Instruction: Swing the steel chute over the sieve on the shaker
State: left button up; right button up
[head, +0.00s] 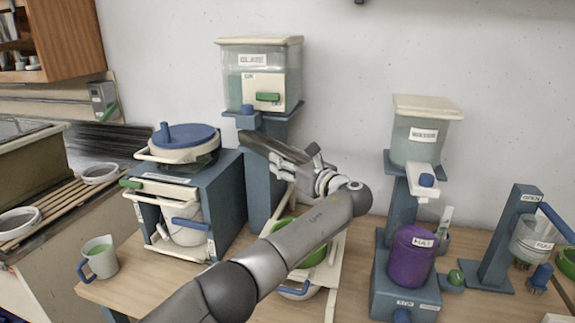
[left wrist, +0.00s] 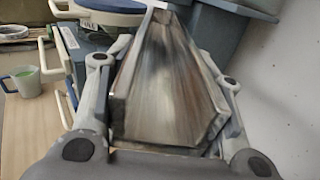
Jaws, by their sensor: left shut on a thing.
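The steel chute (head: 262,145) is a long grey trough in front of the glaze tank's blue stand. My left gripper (head: 284,162) is shut on it. In the left wrist view the chute (left wrist: 168,75) lies between the two fingers and runs away from me. On the blue shaker (head: 228,190) at the left sits a round pale-rimmed sieve (head: 178,153) with a blue lid-like disc (head: 187,136) above it. The chute's far end is right of the disc, apart from it in the head view. My right gripper is not in view.
The glaze tank (head: 262,75) stands behind the chute. A green-filled bowl (head: 313,253) is partly hidden behind my left arm. A mug (head: 99,258) stands front left. A purple tub (head: 411,257) and a second dispenser (head: 421,140) stand to the right.

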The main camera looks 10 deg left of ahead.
pick_arm(q)
jog(key=shift+w+d, duration=0.25)
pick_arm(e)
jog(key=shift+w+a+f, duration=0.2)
pick_arm(q)
jog(key=shift+a, duration=0.1)
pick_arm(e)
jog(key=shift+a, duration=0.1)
pick_arm(q)
jog(key=shift+r, duration=0.1)
jog(key=o, duration=1.4)
jog(key=shift+w, duration=0.1)
jog(key=shift+o, duration=0.2)
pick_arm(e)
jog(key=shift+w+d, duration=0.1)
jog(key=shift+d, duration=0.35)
pick_arm(q)
jog(key=v, duration=1.2)
jog(key=shift+d, duration=0.25)
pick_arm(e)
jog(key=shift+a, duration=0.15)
